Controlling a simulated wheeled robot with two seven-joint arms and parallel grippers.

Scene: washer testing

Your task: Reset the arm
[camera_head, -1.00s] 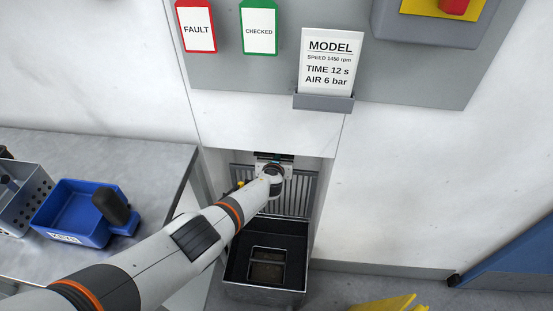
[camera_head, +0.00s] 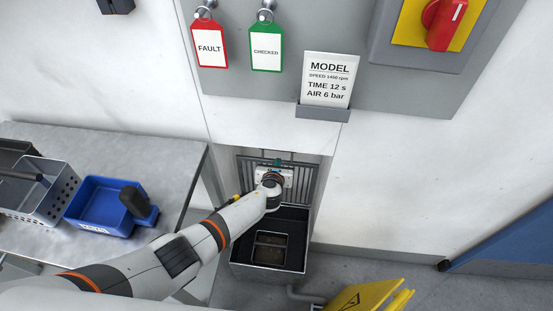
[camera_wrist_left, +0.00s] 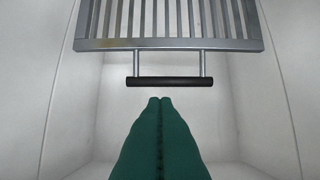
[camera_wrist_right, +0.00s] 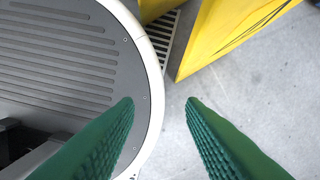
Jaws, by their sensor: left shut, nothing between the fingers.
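My left arm reaches from the left into the wall opening in the head view. My left gripper (camera_head: 277,162) is in front of the slatted metal grate (camera_head: 303,180), mostly hidden by its own wrist. In the left wrist view, its green fingers (camera_wrist_left: 160,101) are together and empty. Their tips point towards the black bar handle (camera_wrist_left: 170,81) of the grate (camera_wrist_left: 172,20), with no grip on it. My right gripper (camera_wrist_right: 160,102) shows only in the right wrist view. Its green fingers are apart and empty above the floor and the edge of my round base.
A dark basin (camera_head: 292,264) lies below the opening. A steel table (camera_head: 160,158) at left holds a blue bin (camera_head: 98,202) and a perforated metal basket (camera_head: 60,197). A yellow floor sign (camera_head: 365,296) stands at lower right. The wall carries tags, a model card (camera_head: 329,82) and a red switch (camera_head: 445,20).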

